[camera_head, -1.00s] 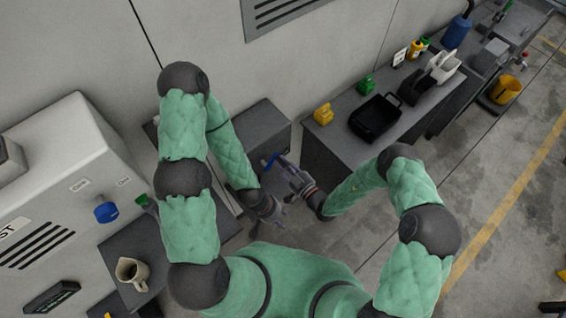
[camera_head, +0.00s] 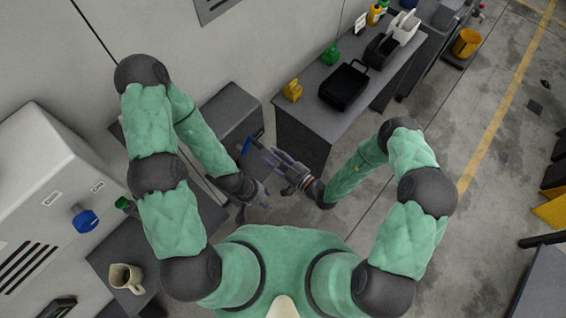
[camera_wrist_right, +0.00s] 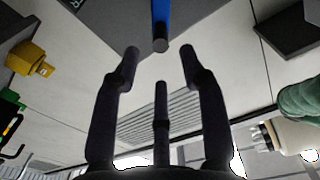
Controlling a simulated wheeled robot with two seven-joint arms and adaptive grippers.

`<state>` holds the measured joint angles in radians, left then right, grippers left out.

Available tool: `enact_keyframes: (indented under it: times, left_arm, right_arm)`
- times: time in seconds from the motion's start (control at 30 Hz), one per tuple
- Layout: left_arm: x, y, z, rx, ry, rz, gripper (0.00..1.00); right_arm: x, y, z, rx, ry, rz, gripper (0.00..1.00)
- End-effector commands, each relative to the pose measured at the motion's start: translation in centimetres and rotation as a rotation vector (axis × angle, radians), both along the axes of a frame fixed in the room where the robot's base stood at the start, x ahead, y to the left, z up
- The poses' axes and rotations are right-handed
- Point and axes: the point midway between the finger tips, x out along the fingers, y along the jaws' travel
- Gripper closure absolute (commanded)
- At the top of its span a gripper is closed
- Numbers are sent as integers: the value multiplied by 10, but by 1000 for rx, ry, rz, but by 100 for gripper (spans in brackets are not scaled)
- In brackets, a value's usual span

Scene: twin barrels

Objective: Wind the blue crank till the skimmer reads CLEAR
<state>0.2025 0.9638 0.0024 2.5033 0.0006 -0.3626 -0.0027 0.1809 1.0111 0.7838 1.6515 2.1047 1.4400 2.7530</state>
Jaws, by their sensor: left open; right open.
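The blue crank (camera_head: 246,146) sticks out from a dark grey box (camera_head: 234,112) against the wall. My right gripper (camera_head: 268,154) is open and empty, a little to the right of the crank in the head view. In the right wrist view, the blue crank's bar (camera_wrist_right: 161,18) with its dark end lies just beyond the open fingertips (camera_wrist_right: 160,60), roughly centred and not between them. My left gripper (camera_head: 262,202) is open and empty, lower down and apart from the crank. No readable skimmer readout shows.
At left are a white cabinet (camera_head: 40,165) with a blue knob (camera_head: 86,221), and a jug (camera_head: 125,277).

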Motion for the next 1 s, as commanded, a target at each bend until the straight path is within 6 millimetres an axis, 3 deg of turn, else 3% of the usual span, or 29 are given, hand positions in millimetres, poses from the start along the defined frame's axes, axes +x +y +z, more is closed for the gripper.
enact_keyframes:
  times: [0.1, 0.33, 1.0]
  left_arm:
    - [0, 0, 0, 0, 0, 0, 58]
    - [0, 0, 0, 0, 0, 0, 58]
    - [0, 0, 0, 0, 0, 0, 58]
  right_arm:
    - [-10, -16, 0, 2, 1, -5, 57]
    - [-23, -33, 0, 2, 0, -2, 57]
    - [-26, -36, 1, 2, -1, 1, 57]
